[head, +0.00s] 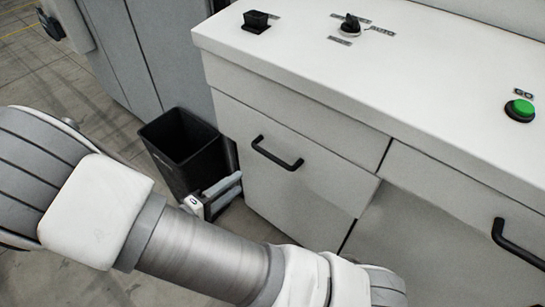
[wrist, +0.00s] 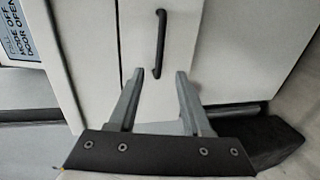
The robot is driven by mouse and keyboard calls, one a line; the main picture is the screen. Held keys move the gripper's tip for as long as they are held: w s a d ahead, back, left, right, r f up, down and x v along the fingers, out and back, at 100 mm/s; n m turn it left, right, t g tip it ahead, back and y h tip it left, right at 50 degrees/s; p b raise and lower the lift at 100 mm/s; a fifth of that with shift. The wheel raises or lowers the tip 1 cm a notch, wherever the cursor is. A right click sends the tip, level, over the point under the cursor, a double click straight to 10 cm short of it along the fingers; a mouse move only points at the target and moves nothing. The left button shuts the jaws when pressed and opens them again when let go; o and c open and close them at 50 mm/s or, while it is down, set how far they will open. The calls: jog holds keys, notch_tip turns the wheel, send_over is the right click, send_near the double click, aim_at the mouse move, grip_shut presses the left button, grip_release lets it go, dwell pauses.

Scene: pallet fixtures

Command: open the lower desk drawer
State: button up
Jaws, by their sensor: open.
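The white desk (head: 300,50) has a drawer front (head: 320,185) with a black bar handle (head: 277,153) on its left side in the head view. The part of the desk front below it is partly hidden by my arm. My gripper (head: 238,184) is low at the desk's left front, below and left of that handle. In the wrist view my gripper (wrist: 157,80) is open and empty, its two grey fingers pointing at a closed panel.
A black bin (head: 180,150) stands at the desk's left, close behind my gripper. Another black handle (head: 518,245) is on the right drawer. A green button (head: 520,110) and a black knob (head: 350,23) are on the desktop. A label (wrist: 20,30) shows in the wrist view.

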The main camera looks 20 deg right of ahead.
aim_at(271, 158)
jog(key=b+x, duration=0.2)
jog(key=x, duration=1.3)
jog(key=shift+w+d, duration=0.1)
jog(key=shift+d, duration=0.2)
grip_shut()
dwell(0.6)
